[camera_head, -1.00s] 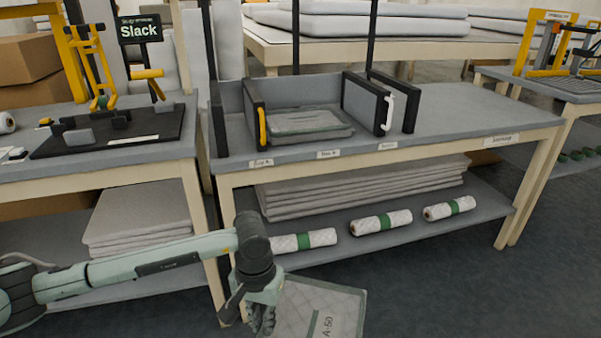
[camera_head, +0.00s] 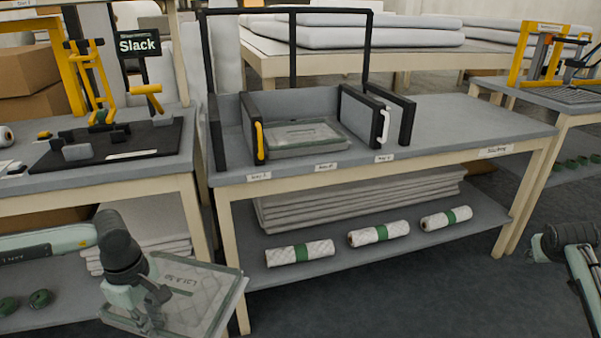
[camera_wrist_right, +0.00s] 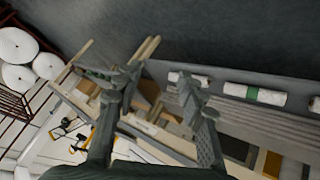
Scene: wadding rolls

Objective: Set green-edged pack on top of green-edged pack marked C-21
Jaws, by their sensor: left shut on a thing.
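My left gripper (camera_head: 160,297) is shut on a clear-wrapped quilted pack (camera_head: 205,302) at the lower left of the head view. The pack is tilted, in front of the benches, and its marking is too small to read surely. Another wrapped pack (camera_head: 305,137) with a greenish band lies flat on the middle bench, between a grey divider with a yellow handle and one with a white handle. Its marking is not legible. My right gripper (camera_wrist_right: 158,82) is open and empty in the right wrist view, with its fingers apart.
The yellow-handled divider (camera_head: 254,128) and white-handled divider (camera_head: 365,115) stand upright beside the bench pack. A black frame (camera_head: 290,12) rises behind. Several rolls (camera_head: 378,233) and flat sheets lie on the lower shelf. The bench top (camera_head: 470,120) is clear at right.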

